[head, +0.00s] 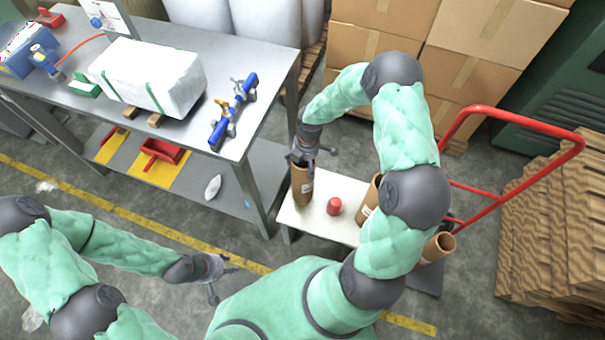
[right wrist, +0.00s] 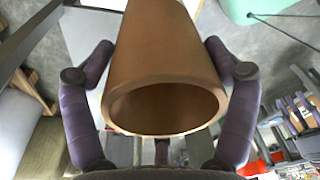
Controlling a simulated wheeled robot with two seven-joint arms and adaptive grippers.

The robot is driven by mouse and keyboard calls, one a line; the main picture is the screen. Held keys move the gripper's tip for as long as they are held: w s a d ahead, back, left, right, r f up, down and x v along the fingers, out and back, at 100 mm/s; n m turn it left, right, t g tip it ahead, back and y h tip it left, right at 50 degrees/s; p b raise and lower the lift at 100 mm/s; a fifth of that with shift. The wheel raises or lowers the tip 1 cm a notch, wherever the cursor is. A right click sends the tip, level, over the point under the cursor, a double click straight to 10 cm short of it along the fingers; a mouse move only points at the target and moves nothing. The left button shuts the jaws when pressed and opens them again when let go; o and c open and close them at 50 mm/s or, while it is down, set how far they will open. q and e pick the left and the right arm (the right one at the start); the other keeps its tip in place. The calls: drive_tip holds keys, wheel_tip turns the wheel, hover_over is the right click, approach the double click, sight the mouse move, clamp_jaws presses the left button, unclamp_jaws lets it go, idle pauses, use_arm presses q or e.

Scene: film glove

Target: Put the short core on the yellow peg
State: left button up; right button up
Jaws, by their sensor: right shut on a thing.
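A brown cardboard core (head: 302,187) stands about upright at the left end of the white table. My right gripper (head: 303,160) is at its top end and shut on it. In the right wrist view the core (right wrist: 165,65) sits between the two fingers, with its open end facing the camera. A second core (head: 370,202) is partly hidden behind my right arm. A third core (head: 438,246) leans at the right, by the cart. I see no yellow peg; whether one is under the held core is hidden. My left gripper (head: 224,281) is open and empty above the floor.
A red cylinder (head: 334,206) stands on the white table (head: 322,228) close to the held core. A grey workbench (head: 262,62) is at the left. A red cart handle (head: 540,160) rises at the right, near stacked brown boards (head: 560,220).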

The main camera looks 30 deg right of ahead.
drive_tip(key=shift+f+b, duration=0.8)
drive_tip(key=shift+f, duration=1.65)
drive_tip(key=shift+f, duration=0.1)
drive_tip(key=o, duration=1.4)
drive_tip(key=shift+o, duration=0.2)
wheel_tip(320, 180, up, 12)
drive_tip(key=d+p, duration=0.1)
drive_tip(key=p, duration=0.3)
drive_tip(key=shift+d, duration=0.15)
